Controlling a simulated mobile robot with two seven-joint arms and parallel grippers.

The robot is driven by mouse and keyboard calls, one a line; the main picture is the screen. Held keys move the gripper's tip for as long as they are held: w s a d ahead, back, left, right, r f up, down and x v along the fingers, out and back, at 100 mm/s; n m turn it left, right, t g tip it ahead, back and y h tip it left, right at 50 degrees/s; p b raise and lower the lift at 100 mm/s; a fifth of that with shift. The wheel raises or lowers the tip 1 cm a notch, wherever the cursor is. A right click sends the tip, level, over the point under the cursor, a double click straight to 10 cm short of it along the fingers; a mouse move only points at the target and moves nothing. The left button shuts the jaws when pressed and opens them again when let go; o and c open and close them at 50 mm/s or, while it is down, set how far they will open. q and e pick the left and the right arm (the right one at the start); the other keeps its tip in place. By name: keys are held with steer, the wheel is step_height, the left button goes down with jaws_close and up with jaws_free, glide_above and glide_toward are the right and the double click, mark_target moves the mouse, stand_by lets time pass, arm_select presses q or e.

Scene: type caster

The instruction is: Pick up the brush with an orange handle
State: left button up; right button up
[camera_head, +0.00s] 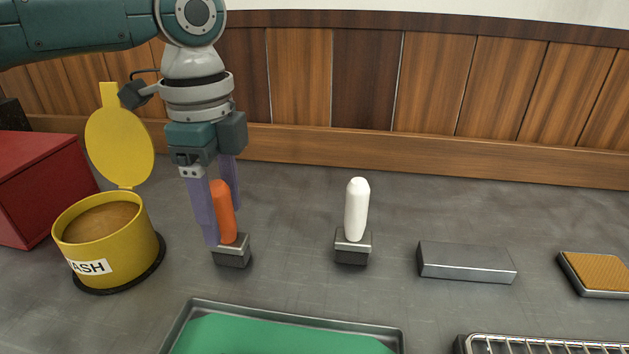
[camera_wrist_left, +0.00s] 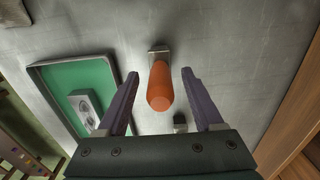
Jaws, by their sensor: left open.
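The brush with an orange handle (camera_head: 223,211) stands upright, leaning slightly, on a small grey metal block (camera_head: 232,252) right of the yellow can. My left gripper (camera_head: 222,206) points down with its purple fingers on either side of the orange handle. In the left wrist view the handle (camera_wrist_left: 160,86) lies between the two open fingers (camera_wrist_left: 160,75), with a visible gap on each side. A similar brush with a white handle (camera_head: 356,209) stands to the right on its own block. My right gripper is not in view.
A yellow can labelled "ASH" (camera_head: 106,250) with its lid raised stands close on the left, beside a red box (camera_head: 40,185). A green-lined tray (camera_head: 280,335) lies in front. A metal bar (camera_head: 466,263) and a tan pad (camera_head: 597,272) lie right. A wooden wall runs behind.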

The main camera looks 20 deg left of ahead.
arm_select(q)
jaws_close()
stand_by(0.5)
